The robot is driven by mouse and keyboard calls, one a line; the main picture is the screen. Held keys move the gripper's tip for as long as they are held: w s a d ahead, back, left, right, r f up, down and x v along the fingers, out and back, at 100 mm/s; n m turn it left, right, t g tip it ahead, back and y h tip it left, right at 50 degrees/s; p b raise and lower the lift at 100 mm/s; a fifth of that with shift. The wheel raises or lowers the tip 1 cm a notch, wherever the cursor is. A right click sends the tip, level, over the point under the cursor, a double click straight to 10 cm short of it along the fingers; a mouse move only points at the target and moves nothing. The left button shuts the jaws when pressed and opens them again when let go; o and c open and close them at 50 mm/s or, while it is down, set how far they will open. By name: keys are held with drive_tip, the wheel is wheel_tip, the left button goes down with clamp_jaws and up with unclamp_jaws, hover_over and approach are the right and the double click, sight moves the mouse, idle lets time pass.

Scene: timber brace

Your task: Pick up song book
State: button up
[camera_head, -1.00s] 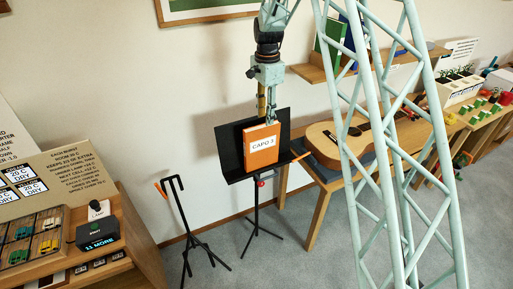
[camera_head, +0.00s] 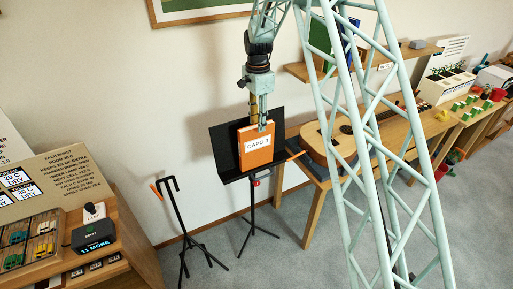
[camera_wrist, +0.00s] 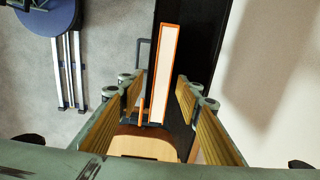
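The song book (camera_head: 252,158) is an orange book with a white "CAPO 3" label, standing upright on the black music stand (camera_head: 220,142). In the wrist view its white page edge (camera_wrist: 163,60), framed in orange, runs between my fingers. My gripper (camera_head: 262,127) is over the book's top edge, with a finger overlapping the upper part of the cover in the head view. In the wrist view my gripper (camera_wrist: 159,97) is open, its two wood-toned fingers on either side of the book with visible gaps. The book's back is hidden.
A guitar (camera_head: 316,138) lies on a wooden bench at right of the stand. An empty black stand with an orange tip (camera_head: 158,188) is at left. A pale green lattice mast (camera_head: 372,150) crosses the right foreground. The wall is close behind the music stand.

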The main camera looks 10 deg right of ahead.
sight(257, 141)
drive_tip(key=shift+f, duration=2.9)
drive_tip(key=shift+f, duration=0.1)
drive_tip(key=shift+a+f+p, duration=0.2)
drive_tip(key=shift+f+p, duration=0.15)
drive_tip(key=shift+f, duration=2.15)
drive_tip(key=shift+c, duration=0.8)
drive_tip(key=shift+w, duration=0.1)
drive_tip(key=c, duration=0.9)
